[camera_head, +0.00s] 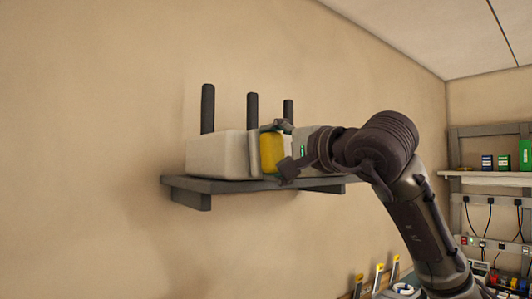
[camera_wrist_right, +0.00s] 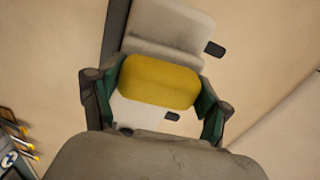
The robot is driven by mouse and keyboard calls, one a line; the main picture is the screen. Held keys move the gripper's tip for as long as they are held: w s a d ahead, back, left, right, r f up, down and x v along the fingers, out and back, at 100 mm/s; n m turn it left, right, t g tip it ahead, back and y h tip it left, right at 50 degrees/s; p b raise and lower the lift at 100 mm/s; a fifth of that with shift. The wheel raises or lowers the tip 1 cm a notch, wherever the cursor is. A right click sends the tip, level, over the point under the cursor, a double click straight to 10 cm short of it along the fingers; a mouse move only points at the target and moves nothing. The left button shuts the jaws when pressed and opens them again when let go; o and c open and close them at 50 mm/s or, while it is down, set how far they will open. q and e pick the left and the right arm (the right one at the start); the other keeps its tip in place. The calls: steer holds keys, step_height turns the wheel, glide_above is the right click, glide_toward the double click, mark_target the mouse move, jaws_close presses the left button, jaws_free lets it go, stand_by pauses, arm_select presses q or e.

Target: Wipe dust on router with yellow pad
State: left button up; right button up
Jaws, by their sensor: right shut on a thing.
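The router (camera_head: 217,155) is a pale box with several dark upright antennas (camera_head: 207,108), standing on a dark wall shelf. My right gripper (camera_head: 270,151) is at the router's right part and is shut on the yellow pad (camera_head: 272,153). In the right wrist view the pad (camera_wrist_right: 160,82) sits between the two green-lined fingers, with the pale router (camera_wrist_right: 170,28) beyond it. The pad is at or very near the router; I cannot tell whether they touch. No dust can be made out clearly. The gripper and arm hide the router's right end. My left gripper is not in view.
The dark wall shelf (camera_head: 230,186) juts from the beige wall, with brackets below. At the right, another shelf (camera_head: 490,178) holds small boxes and a green item (camera_head: 525,154), with cables hanging below. The space left of the router is clear.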

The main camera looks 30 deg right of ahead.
mark_target(237, 153)
steer(key=shift+d, duration=2.95)
steer(key=shift+s+a, duration=0.15)
steer(key=shift+a, duration=2.6)
steer(key=shift+s+a, duration=0.15)
steer(key=shift+a, duration=2.6)
steer(key=shift+s+d, duration=0.1)
steer(key=shift+s+d, duration=0.15)
steer(key=shift+s, duration=0.4)
steer(key=s+b, duration=0.1)
steer(key=s, duration=0.2)
steer(key=shift+s+d, duration=0.15)
steer(key=shift+s, duration=0.15)
steer(key=shift+s+d, duration=0.15)
steer(key=shift+s, duration=0.35)
steer(key=shift+s+d, duration=0.2)
steer(key=shift+s, duration=1.4)
